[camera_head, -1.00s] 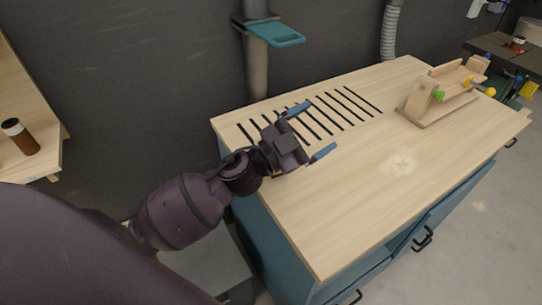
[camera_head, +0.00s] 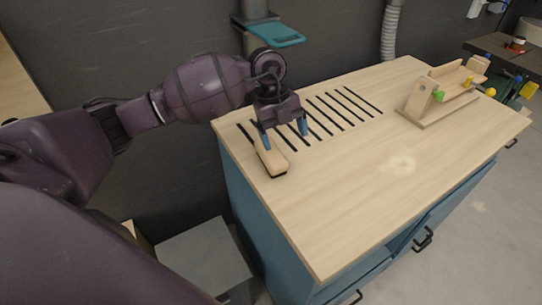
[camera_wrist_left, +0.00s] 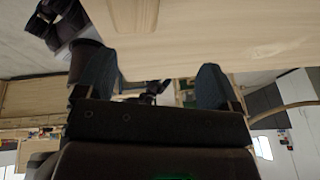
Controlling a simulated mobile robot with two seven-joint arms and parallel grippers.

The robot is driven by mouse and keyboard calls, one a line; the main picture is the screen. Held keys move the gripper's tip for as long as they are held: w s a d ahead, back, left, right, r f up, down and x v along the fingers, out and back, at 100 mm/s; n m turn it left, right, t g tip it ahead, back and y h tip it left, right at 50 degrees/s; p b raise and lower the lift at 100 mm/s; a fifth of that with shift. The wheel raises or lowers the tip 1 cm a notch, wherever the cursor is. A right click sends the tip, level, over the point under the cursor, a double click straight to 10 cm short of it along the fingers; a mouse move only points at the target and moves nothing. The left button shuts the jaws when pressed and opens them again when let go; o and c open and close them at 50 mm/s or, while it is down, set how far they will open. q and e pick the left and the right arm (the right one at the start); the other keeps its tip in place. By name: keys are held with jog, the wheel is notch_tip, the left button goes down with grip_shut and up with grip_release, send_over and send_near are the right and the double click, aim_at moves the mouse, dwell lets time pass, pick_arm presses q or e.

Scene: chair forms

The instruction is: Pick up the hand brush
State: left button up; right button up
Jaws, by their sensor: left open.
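The hand brush (camera_head: 271,158), a pale wooden block with a dark underside, is on the workbench top near its left edge. My left gripper (camera_head: 284,134) is open, with its blue fingers pointing down at the brush's far end. The left finger overlaps the brush in the picture; whether it touches cannot be told. The right finger is to the right of the brush. In the left wrist view, the two fingers (camera_wrist_left: 157,88) are spread apart below a pale wooden surface. My right gripper is not in view.
The workbench (camera_head: 340,200) has dark slots behind the gripper. A wooden fixture with coloured knobs (camera_head: 437,97) stands at its right. A teal bracket (camera_head: 277,34) on a pipe is behind my left arm. The bench's middle and front are clear.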

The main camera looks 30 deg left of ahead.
aim_at(271, 156)
pick_arm(q)
jog(key=a, duration=0.1)
jog(key=a+y, duration=0.1)
jog(key=w+a+r+n+y, duration=0.1)
jog(key=a, duration=0.1)
jog(key=shift+r, duration=0.1)
jog(key=f, duration=0.5)
jog(key=shift+s+d+f, duration=0.2)
jog(key=shift+s+d, duration=0.05)
jog(key=shift+d, duration=0.05)
jog(key=shift+s+f+b, duration=0.15)
jog(key=shift+f+b, duration=0.05)
jog(key=shift+f, duration=1.15)
jog(key=shift+s+f+b, duration=0.15)
jog(key=shift+f+b, duration=0.05)
jog(key=shift+f, duration=1.1)
jog(key=shift+r, duration=0.1)
jog(key=c, duration=1.1)
jog(key=shift+o, duration=0.2)
jog(key=shift+r+y, duration=0.1)
jog(key=shift+y, duration=0.2)
notch_tip(271, 156, up, 20)
jog(key=p, duration=0.1)
jog(key=shift+p, duration=0.3)
